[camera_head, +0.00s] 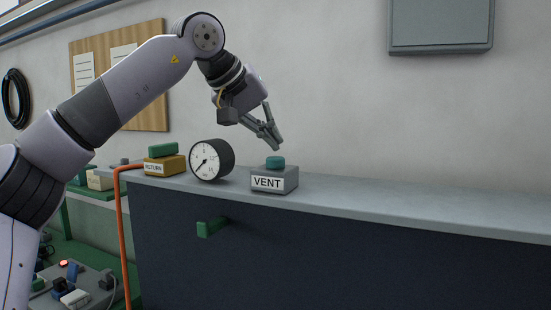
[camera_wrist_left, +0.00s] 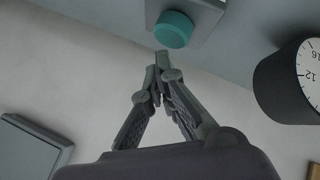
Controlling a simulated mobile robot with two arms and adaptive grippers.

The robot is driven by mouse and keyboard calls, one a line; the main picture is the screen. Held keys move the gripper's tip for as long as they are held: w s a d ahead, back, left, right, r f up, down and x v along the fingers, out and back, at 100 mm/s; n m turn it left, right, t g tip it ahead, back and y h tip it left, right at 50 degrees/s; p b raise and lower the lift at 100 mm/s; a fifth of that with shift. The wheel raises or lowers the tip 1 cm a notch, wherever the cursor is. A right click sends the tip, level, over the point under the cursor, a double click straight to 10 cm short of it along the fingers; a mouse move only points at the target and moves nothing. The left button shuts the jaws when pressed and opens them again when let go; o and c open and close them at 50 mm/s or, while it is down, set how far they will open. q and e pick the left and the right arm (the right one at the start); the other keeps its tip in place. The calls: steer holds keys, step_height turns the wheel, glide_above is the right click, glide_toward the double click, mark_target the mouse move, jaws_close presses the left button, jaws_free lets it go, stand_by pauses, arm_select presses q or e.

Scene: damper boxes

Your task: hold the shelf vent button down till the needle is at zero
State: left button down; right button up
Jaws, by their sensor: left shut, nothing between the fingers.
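The grey VENT box (camera_head: 274,180) stands on the shelf top with a teal button (camera_head: 275,162) on it. The button also shows in the left wrist view (camera_wrist_left: 174,29), just beyond my fingertips. My left gripper (camera_head: 277,145) is shut and empty, with its tips a little above the button and apart from it in the head view. The round gauge (camera_head: 212,160) with a white dial stands left of the box. Its needle appears to point to the lower left, but the marks are too small to read surely. My right gripper is out of view.
A yellow RETURN box (camera_head: 165,164) with a green top stands left of the gauge, with an orange hose (camera_head: 121,230) running down beside the shelf. A green handle (camera_head: 211,227) sticks out of the dark front. The shelf top right of the VENT box is clear.

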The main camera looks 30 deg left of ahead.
arm_select(q)
steer(key=shift+f, duration=0.15)
stand_by(0.6)
steer(key=shift+f, duration=0.25)
stand_by(0.4)
steer(key=shift+f+b, duration=0.6)
steer(key=shift+f, duration=0.05)
stand_by(0.6)
steer(key=shift+r+p, duration=1.05)
steer(key=shift+p, duration=0.05)
